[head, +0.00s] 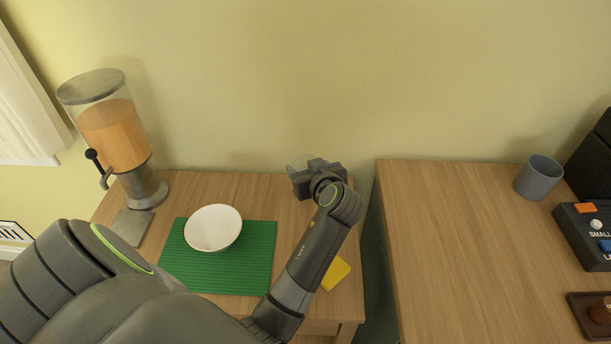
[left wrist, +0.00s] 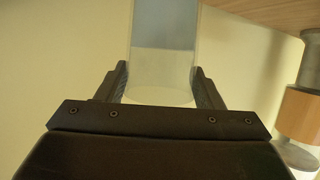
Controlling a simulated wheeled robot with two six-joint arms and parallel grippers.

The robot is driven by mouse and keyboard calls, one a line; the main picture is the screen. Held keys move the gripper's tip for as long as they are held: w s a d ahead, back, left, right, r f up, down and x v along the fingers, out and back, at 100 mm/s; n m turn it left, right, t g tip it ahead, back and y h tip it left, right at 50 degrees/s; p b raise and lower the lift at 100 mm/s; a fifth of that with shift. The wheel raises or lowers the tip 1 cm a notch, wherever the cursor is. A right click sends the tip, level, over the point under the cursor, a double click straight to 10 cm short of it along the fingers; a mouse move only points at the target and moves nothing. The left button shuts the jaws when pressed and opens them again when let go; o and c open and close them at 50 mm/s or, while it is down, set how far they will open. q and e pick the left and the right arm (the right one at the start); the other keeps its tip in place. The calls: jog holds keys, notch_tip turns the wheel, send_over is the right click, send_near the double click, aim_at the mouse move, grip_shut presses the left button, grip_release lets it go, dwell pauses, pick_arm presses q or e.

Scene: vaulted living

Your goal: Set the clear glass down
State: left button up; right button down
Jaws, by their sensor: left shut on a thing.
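The clear glass (head: 298,161) is at the back right of the left table, near the wall, mostly hidden behind my left gripper (head: 311,176). In the left wrist view the glass (left wrist: 163,45) stands between the two fingers of my left gripper (left wrist: 160,84), which are shut on its sides. Its far end runs out of the picture at the top. I cannot tell whether the glass touches the table top (head: 262,186). My right gripper is not in view.
A white bowl (head: 213,228) sits on a green mat (head: 255,260). A drink dispenser (head: 116,135) stands at the left, and a yellow block (head: 336,273) lies by my arm. A gap separates the right table (head: 450,240), which holds a grey cup (head: 539,178).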

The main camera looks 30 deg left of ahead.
pick_arm(q)
notch_tip(320, 180, down, 3)
jog(key=shift+r, duration=0.2)
jog(key=shift+f, duration=0.25)
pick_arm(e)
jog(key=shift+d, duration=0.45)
pick_arm(q)
jog(key=shift+f, duration=0.15)
jog(key=o, duration=1.2)
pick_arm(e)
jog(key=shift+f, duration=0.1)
